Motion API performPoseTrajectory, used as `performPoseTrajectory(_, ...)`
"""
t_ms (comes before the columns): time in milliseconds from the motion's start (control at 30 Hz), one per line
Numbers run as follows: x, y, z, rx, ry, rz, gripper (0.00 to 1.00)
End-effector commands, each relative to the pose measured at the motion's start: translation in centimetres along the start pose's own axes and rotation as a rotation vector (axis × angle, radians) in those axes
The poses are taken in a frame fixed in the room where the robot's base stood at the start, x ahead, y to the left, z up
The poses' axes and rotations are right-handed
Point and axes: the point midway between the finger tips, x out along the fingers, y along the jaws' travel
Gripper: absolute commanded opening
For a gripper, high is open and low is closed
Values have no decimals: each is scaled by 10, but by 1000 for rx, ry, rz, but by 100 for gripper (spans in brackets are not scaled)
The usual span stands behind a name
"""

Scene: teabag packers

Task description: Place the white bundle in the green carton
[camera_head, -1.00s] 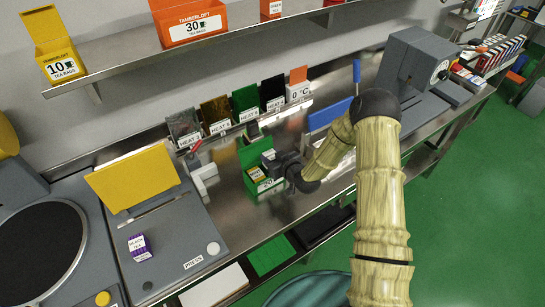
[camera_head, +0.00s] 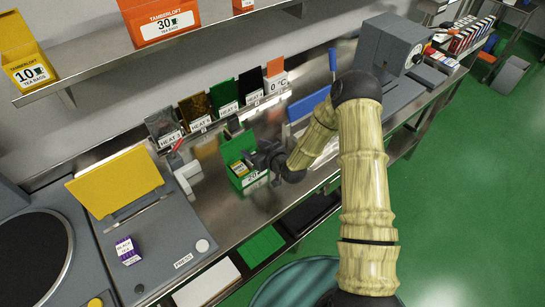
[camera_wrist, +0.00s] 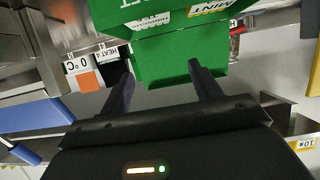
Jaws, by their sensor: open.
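The green carton (camera_head: 249,181) stands open on the steel counter with its lid up and a "20" label on its front. Small yellow and pale packets (camera_head: 240,168) show inside it; I cannot tell whether the white bundle is among them. No separate white bundle can be made out elsewhere. My gripper (camera_head: 262,158) is at the carton's right side, over its edge. In the wrist view the gripper (camera_wrist: 160,66) is open, with nothing held, and the green carton (camera_wrist: 180,60) with its "MINT" lettering lies beyond and between the fingers.
A yellow-lidded press (camera_head: 150,245) with a purple tea box (camera_head: 128,250) on it stands left of the carton. Labelled heat sheets (camera_head: 222,92) line up behind the carton. A blue-handled sealer (camera_head: 308,103) is to the right. A shelf (camera_head: 100,72) with cartons hangs above.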

Motion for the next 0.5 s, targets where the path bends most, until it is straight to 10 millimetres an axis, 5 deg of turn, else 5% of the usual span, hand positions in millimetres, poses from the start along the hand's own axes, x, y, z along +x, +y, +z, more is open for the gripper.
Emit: performPoseTrajectory(500, -81, 1, 4, 0, -1, 2, 63)
